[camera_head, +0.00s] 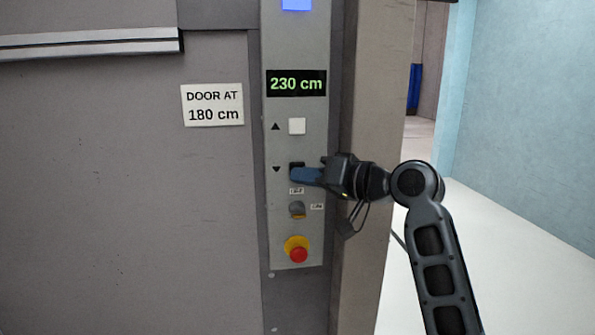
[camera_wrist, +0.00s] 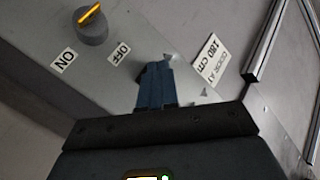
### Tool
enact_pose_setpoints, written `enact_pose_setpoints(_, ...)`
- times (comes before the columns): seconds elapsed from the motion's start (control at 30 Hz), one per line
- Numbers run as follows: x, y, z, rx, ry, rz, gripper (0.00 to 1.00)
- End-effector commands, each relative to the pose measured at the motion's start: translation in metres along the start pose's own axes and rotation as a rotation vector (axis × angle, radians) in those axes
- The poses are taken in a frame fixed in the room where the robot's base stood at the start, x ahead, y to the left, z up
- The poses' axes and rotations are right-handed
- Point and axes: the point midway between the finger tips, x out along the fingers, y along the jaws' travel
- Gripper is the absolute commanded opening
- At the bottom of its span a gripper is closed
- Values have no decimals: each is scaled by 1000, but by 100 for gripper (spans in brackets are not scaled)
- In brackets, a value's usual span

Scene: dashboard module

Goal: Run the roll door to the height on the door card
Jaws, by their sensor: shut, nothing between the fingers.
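The door card (camera_head: 212,105) reads "DOOR AT 180 cm" and is fixed left of the control panel; it also shows in the wrist view (camera_wrist: 211,58). The panel's display (camera_head: 296,84) reads 230 cm in green. The white up button (camera_head: 297,126) is uncovered. The dark down button (camera_head: 296,165) is below it, partly hidden behind my gripper (camera_head: 296,175). My gripper is shut and empty, its blue fingertips at the down button; I cannot tell whether it is pressed in. In the wrist view, my fingers (camera_wrist: 155,75) point at the panel. The roll door's bottom edge (camera_head: 90,43) shows at upper left.
A rotary switch (camera_head: 297,209) with ON and OFF labels sits below the down button; its yellow pointer shows in the wrist view (camera_wrist: 90,14). A red emergency stop (camera_head: 298,254) on a yellow base is lower. Open floor lies to the right.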

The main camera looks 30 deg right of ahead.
Motion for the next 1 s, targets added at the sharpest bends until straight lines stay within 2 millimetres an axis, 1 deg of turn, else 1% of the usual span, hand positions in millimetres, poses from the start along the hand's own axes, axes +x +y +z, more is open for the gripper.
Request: enact_pose_setpoints(1.0,6,4,-4,-1,1,0,0)
